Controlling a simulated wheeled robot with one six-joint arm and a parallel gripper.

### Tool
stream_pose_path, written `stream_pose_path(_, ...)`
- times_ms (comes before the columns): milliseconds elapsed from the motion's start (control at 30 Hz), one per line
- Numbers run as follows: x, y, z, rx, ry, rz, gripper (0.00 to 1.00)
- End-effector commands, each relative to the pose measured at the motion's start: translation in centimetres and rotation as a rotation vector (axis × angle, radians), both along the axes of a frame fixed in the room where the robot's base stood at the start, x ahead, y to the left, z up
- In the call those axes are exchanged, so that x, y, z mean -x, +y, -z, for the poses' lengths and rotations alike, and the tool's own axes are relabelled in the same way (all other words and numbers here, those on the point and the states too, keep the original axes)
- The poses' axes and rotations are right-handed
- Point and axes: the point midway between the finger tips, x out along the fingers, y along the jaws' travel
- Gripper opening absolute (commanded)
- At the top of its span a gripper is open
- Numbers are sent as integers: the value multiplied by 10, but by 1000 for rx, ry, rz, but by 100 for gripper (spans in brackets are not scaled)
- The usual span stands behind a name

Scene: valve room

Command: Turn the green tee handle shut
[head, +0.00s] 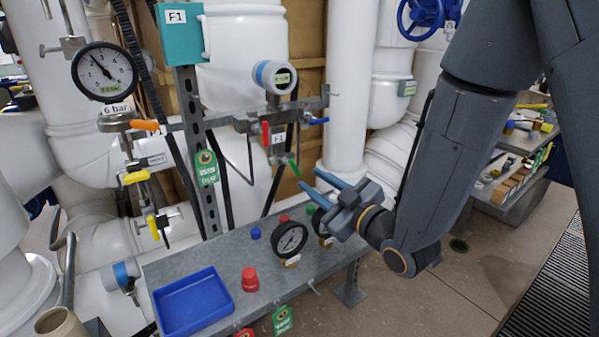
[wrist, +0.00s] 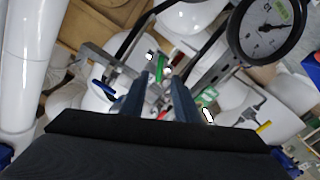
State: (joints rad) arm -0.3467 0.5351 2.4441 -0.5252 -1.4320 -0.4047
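The green tee handle (head: 294,167) hangs at the lower end of the small valve manifold (head: 252,122), tilted. In the wrist view the green handle (wrist: 160,67) shows ahead of and between the fingertips. My gripper (head: 310,179) is open and empty, its two blue fingers pointing left toward the handle from the right, with a small gap between the tips and the handle in the head view. In the wrist view my gripper (wrist: 158,80) has its fingers clearly apart. The handle's valve body is hard to make out.
A red handle (head: 266,134) and a blue handle (head: 318,121) sit on the same manifold. Below is a grey bench (head: 215,255) with a blue tray (head: 192,302), a loose gauge (head: 290,240) and a red cap (head: 250,279). A white pipe (head: 348,85) stands behind.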

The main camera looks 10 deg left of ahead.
Motion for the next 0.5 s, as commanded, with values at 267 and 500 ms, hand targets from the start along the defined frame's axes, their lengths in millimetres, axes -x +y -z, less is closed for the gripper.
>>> stream_pose_path(267,-27,33,-1,0,0,-1,28)
stream_pose_path(500,-42,50,-1,1,2,1,28)
